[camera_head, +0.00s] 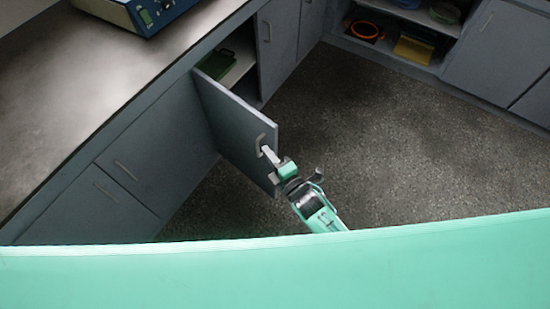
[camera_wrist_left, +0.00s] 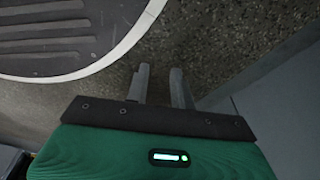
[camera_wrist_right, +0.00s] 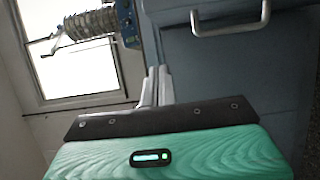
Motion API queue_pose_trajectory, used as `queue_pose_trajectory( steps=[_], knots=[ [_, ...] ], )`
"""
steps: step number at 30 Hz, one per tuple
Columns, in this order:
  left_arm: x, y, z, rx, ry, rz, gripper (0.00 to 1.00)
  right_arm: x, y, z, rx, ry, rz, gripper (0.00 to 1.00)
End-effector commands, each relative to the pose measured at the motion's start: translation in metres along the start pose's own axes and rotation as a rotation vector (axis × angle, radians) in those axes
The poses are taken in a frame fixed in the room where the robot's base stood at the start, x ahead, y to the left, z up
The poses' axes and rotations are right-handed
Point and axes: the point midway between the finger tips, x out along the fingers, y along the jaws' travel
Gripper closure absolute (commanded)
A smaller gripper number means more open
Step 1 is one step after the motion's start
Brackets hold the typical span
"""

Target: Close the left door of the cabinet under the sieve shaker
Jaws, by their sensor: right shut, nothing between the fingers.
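The left cabinet door (camera_head: 235,125) is a grey panel standing wide open below the counter, swung out over the floor. Its handle (camera_head: 260,145) is near the free edge; a handle (camera_wrist_right: 232,24) on a grey panel also shows in the right wrist view. My right gripper (camera_head: 267,153) is shut and empty, its fingertips close beside the door's handle. Whether they touch the door, I cannot tell. Its fingers (camera_wrist_right: 156,86) point along the panel in the right wrist view. My left gripper (camera_wrist_left: 158,84) shows only in its wrist view, open and empty above the floor.
The blue sieve shaker base (camera_head: 145,10) stands on the counter (camera_head: 90,90). A green item (camera_head: 218,64) lies inside the open cabinet. Open shelves at the back hold an orange-rimmed item (camera_head: 364,30) and a yellow item (camera_head: 415,48). The speckled floor (camera_head: 410,130) is clear.

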Motion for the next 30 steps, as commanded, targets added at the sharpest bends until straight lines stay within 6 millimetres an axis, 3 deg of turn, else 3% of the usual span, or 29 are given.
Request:
queue_pose_trajectory(
  steps=[9, 16, 30],
  knots=[
    [0.004, -0.001, 0.007, 0.002, -0.002, -0.001, 0.76, 0.063, 0.001, 0.000, 0.001, 0.000, 0.001, 1.00],
    [0.011, -0.003, 0.019, 0.005, -0.003, -0.004, 0.76, 0.067, 0.000, 0.033, -0.001, 0.000, -0.002, 1.00],
    [0.014, -0.003, 0.023, 0.006, -0.004, -0.004, 0.76, 0.068, -0.001, 0.039, 0.002, -0.001, -0.001, 1.00]
  ],
)
